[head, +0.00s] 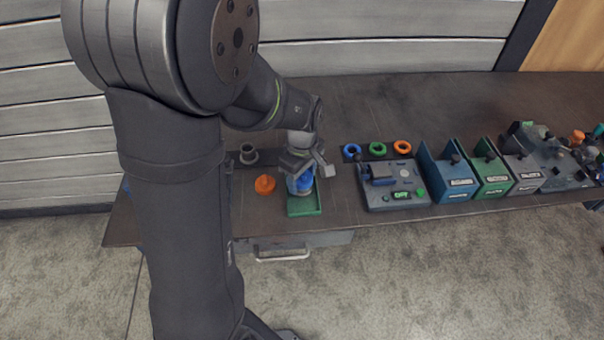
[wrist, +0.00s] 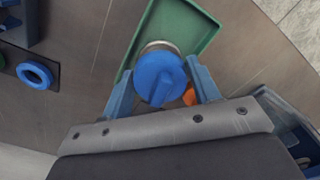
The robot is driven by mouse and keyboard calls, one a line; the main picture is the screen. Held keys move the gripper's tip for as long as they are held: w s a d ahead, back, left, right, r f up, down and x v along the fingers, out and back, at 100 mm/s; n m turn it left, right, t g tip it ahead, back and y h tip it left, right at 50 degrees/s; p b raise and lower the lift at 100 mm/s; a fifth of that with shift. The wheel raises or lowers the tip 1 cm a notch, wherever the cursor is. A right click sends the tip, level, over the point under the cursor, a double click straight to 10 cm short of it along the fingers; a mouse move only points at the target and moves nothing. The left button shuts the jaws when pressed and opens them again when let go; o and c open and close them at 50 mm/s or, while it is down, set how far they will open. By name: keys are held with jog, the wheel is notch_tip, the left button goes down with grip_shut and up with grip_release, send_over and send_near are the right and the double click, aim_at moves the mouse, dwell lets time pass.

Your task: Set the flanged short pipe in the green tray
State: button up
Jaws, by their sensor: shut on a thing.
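The green tray (head: 305,211) lies near the front edge of the table, and its rim and bare floor show in the wrist view (wrist: 196,42). My gripper (wrist: 160,72) is shut on a short metal pipe piece with a blue ridged cap (wrist: 160,78). The pale metal flange shows just behind the cap in the wrist view. In the head view the blue and silver piece (head: 300,184) is upright over the back part of the tray. I cannot tell whether its base touches the tray floor. My gripper partly hides it.
An orange knobbed piece (head: 265,185) stands just left of the tray. A dark grey hollow round piece (head: 248,154) stands behind it. Blue (head: 351,150), green (head: 377,149) and orange (head: 402,147) rings lie to the right, behind a grey control box (head: 398,190). Coloured bins stand farther right.

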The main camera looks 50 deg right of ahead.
jog(key=shift+f, duration=0.65)
dwell(0.3)
jog(key=o, duration=1.5)
jog(key=shift+o, duration=0.2)
jog(key=shift+r, duration=0.1)
jog(key=shift+r, duration=3.45)
